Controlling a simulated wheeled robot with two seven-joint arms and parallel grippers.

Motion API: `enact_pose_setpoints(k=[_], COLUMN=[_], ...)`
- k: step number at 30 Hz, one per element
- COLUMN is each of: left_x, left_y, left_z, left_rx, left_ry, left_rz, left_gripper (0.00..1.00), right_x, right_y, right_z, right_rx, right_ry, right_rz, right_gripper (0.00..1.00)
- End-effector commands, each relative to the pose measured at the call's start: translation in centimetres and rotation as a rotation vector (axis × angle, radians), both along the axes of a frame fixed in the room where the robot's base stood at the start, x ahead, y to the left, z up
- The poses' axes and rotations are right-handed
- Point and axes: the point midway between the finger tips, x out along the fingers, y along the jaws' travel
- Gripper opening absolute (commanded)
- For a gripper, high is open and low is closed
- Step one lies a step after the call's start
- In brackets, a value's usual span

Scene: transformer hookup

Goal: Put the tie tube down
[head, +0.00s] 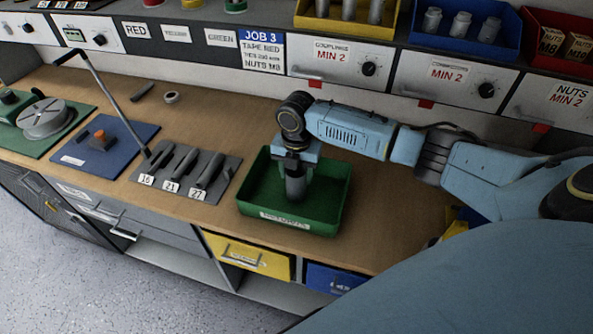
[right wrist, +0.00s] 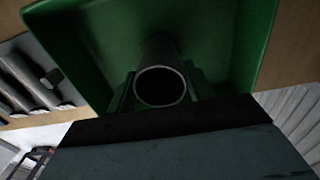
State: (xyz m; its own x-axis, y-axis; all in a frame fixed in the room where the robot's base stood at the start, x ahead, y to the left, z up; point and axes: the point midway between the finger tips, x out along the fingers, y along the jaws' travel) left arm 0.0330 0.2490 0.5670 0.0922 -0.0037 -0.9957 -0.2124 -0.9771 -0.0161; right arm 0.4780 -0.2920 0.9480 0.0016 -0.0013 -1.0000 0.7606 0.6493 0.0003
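The tie tube (head: 295,187) is a dark grey cylinder, roughly upright inside the green tray (head: 334,212). My right gripper (head: 295,172) points down over the tray and is shut around the tube's upper part. In the right wrist view the tube's round open end (right wrist: 160,87) faces the camera, between the two fingers, with the green tray (right wrist: 85,50) around it. Whether the tube's lower end touches the tray floor cannot be told. My left gripper is not in view.
A grey rack with numbered slots (head: 228,172) holds several dark tools left of the tray. A blue mat (head: 75,158) and a green mat with a grey disc (head: 44,118) lie farther left. Drawers and bins line the back. Bare bench (head: 220,112) lies behind the rack.

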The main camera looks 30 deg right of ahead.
Motion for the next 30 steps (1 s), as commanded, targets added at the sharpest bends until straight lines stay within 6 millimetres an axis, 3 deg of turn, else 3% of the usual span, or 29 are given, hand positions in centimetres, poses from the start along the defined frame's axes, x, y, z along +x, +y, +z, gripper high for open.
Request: enact_pose_setpoints(k=[4,14,17,30], left_x=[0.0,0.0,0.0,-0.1], left_y=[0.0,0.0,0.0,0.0], left_z=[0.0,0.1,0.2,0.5], left_rx=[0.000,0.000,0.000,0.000], left_ry=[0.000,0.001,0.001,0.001], left_rz=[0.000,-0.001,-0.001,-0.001], left_gripper=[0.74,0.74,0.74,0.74], right_x=[0.0,0.0,0.1,0.1], right_y=[0.0,0.0,-0.1,0.0], right_z=[0.0,0.5,1.6,10.4], right_rx=[0.000,-0.001,-0.001,0.000], right_ry=[0.000,-0.001,-0.003,-0.004], right_rz=[0.000,0.001,0.000,-0.001], right_gripper=[0.70,0.70,0.70,0.70])
